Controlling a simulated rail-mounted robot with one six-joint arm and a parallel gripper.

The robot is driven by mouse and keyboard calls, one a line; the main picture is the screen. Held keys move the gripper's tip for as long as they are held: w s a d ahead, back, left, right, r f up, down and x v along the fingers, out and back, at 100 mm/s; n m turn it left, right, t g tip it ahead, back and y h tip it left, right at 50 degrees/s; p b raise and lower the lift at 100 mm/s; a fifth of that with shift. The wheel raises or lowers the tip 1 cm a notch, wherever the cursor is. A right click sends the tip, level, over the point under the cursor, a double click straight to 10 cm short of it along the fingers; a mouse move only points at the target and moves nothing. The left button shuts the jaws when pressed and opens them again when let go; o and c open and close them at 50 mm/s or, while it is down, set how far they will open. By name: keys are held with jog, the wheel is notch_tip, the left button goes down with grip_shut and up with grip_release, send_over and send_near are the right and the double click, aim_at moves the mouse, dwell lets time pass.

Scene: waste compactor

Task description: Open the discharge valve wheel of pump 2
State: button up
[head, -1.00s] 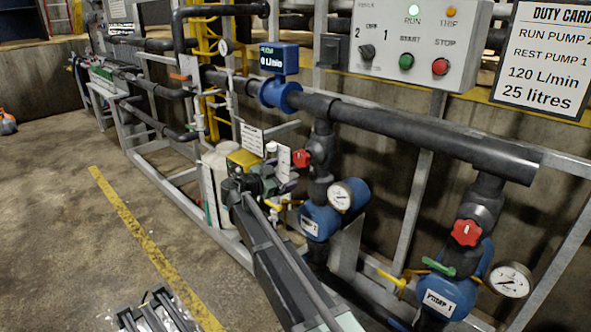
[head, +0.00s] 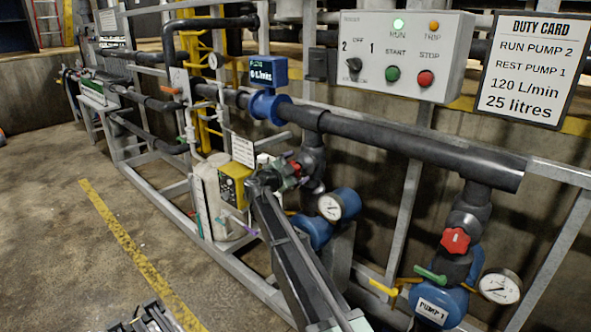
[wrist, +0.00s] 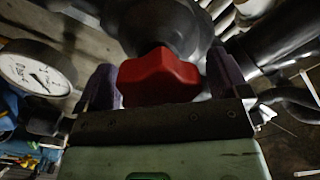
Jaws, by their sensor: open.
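The red discharge valve wheel of pump 2 (wrist: 158,77) fills the middle of the wrist view, below a dark pipe body. In the head view only a bit of this red wheel (head: 296,166) shows behind my arm. My gripper (wrist: 163,84) is open, with one dark purple finger on each side of the wheel. The left finger is close to the wheel; I cannot tell whether either touches. In the head view my gripper (head: 284,174) is at the wheel. The blue body of pump 2 (head: 316,233) is partly hidden by my arm.
A pressure gauge (head: 330,207) stands right of the wheel, and a yellow box (head: 234,186) left of it. Pump 1 (head: 437,307) has its own red wheel (head: 455,241). The control panel (head: 405,55) shows a lit green RUN lamp. The floor left is open.

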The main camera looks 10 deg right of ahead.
jog(key=c, duration=0.9)
